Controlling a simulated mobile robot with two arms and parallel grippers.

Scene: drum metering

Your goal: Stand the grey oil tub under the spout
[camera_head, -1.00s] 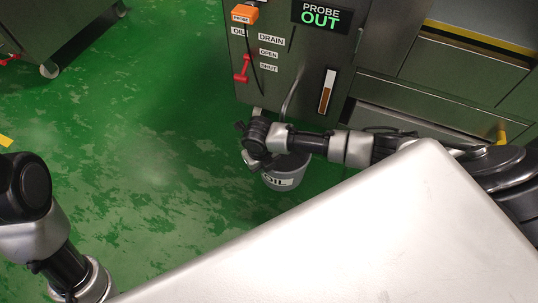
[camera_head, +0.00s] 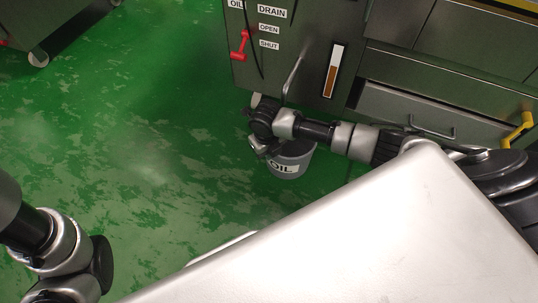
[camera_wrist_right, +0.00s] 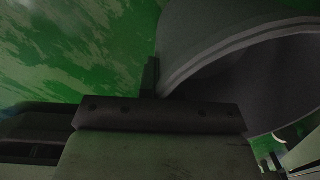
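The grey oil tub (camera_head: 291,161), marked OIL, stands upright on the green floor in front of the machine, partly behind my right arm. My right gripper (camera_head: 264,148) is at the tub's left upper edge. In the right wrist view the tub's rim (camera_wrist_right: 225,42) is close, right beside a dark finger (camera_wrist_right: 152,76); whether the fingers pinch the wall is not clear. A thin grey pipe, seemingly the spout (camera_head: 292,78), comes down from the machine front above and behind the tub; its lower end is partly hidden. My left arm shows at lower left, its gripper out of frame.
The machine front carries a red drain lever (camera_head: 238,46) with OPEN and SHUT labels and a level gauge (camera_head: 333,70). Drawers and a yellow handle (camera_head: 521,129) are at right. A wheeled cabinet (camera_head: 45,25) stands at upper left. The floor left of the tub is clear.

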